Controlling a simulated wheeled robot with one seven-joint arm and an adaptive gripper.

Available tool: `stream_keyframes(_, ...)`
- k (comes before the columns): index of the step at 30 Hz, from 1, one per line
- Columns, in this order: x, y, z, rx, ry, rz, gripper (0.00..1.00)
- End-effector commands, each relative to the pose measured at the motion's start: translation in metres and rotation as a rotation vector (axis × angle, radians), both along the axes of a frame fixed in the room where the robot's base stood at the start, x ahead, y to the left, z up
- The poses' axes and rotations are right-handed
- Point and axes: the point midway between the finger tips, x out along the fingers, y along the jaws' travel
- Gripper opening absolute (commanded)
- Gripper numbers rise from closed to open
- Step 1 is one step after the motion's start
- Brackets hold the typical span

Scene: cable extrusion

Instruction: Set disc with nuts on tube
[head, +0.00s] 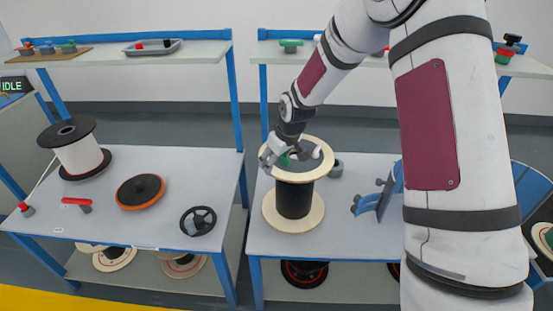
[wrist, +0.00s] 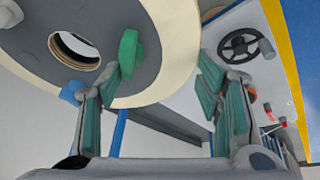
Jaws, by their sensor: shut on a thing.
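The disc (head: 318,168), grey with a cream rim, lies at the top of a black tube (head: 294,201) on the right table. A cream lower flange (head: 277,218) is around the tube's foot. Whether the disc rests fully on the tube cannot be told. My gripper (head: 281,156) is at the disc's left side. In the wrist view the disc (wrist: 32,72) fills the upper left, with a round hole and a green nut (wrist: 128,52). My gripper (wrist: 162,75) has its fingers spread, with the disc's rim between them, shut on the disc.
The left table holds a black-and-white spool (head: 78,155), an orange-rimmed disc (head: 140,191) and a black handwheel (head: 198,221). A gap separates the tables.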

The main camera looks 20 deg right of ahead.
Motion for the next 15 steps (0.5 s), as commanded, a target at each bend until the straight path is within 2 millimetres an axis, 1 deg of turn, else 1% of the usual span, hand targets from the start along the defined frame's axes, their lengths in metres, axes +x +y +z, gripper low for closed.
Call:
stream_keyframes(5, 0.001, 0.000, -0.011, 0.000, -0.001, 0.000, 0.01)
stream_keyframes(15, 0.001, 0.000, -0.044, 0.000, 0.001, -0.002, 0.01)
